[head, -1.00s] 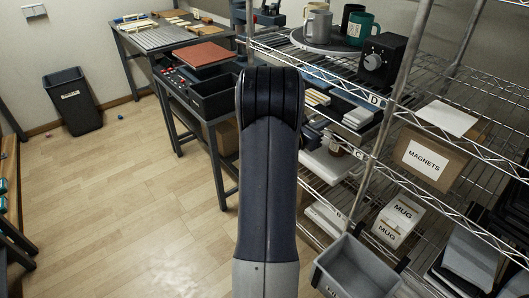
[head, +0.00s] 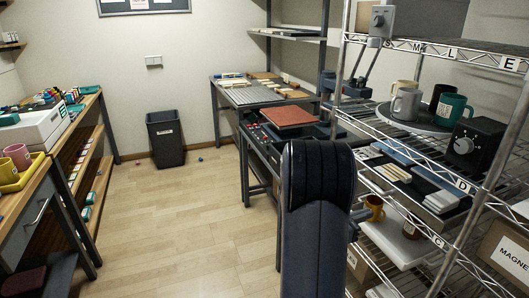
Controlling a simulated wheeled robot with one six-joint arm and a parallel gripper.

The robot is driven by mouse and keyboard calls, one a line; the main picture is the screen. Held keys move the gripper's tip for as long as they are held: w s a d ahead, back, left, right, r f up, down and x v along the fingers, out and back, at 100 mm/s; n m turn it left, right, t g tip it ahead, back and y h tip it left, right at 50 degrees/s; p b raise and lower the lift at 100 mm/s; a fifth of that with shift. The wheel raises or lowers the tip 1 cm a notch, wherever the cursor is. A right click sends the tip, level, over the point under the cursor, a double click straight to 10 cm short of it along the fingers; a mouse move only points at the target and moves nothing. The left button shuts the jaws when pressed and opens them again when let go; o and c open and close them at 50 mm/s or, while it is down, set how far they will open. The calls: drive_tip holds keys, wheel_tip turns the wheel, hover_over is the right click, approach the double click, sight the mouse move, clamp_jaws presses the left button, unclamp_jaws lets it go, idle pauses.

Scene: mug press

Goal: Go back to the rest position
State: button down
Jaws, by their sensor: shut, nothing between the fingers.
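My arm (head: 318,215) rises from the bottom edge in the head view, right of the middle, with its dark rounded elbow at the top.
A wire shelf rack with a turntable of mugs (head: 421,117) and a black box with a dial (head: 474,145) stands at right. A workbench with a red-brown mat (head: 288,117) is behind my arm. A bin (head: 166,139) stands by the wall. The wooden floor (head: 190,225) is mostly clear.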

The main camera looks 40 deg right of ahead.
sight(407, 200)
drive_tip(key=x, duration=1.4)
drive_tip(key=shift+s, duration=0.1)
